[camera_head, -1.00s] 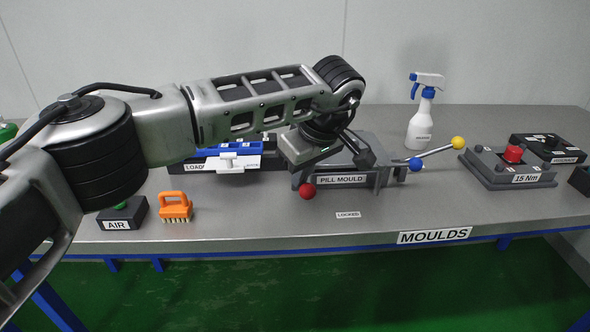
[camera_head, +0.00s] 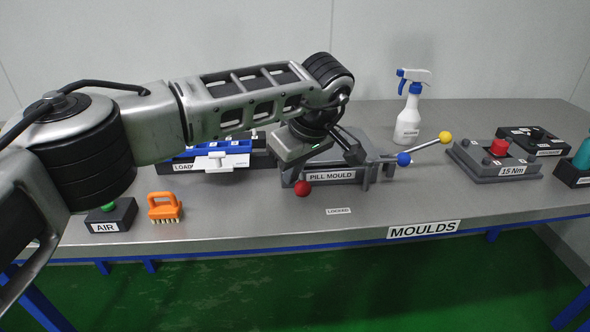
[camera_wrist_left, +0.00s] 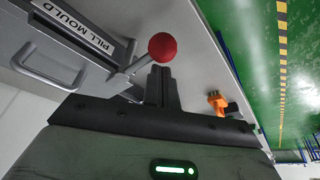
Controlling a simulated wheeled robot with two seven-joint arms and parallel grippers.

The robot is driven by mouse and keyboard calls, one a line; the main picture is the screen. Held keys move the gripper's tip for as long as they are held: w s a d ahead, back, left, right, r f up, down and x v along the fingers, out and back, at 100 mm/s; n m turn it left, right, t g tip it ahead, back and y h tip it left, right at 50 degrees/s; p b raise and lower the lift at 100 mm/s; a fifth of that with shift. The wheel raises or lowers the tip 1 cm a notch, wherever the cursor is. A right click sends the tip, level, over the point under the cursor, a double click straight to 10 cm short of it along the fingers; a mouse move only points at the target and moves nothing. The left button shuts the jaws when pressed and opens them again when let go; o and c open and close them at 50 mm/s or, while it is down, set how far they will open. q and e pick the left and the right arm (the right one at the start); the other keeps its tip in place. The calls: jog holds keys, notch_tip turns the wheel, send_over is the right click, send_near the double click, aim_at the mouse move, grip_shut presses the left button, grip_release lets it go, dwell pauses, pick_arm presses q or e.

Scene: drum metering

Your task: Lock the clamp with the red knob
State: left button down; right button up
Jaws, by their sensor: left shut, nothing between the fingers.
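The red knob (camera_head: 303,188) is a ball at the front left of the grey pill mould (camera_head: 362,177). In the left wrist view the red knob (camera_wrist_left: 162,46) sits on the end of a short metal lever (camera_wrist_left: 131,72) beside the mould's label. My left gripper (camera_head: 352,150) is over the mould; its fingertips are hard to make out in the head view. In the left wrist view its fingers (camera_wrist_left: 161,80) are shut and empty, close to the knob and lever; I cannot tell if they touch. A "LOCKED" label (camera_head: 339,211) lies on the table in front. My right gripper is not in view.
An orange brush (camera_head: 165,207), the AIR box (camera_head: 111,216), a spray bottle (camera_head: 409,112) and the 15 Nm box (camera_head: 494,161) stand around.

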pick_arm(q)
notch_tip(320, 180, up, 10)
dwell(0.5)
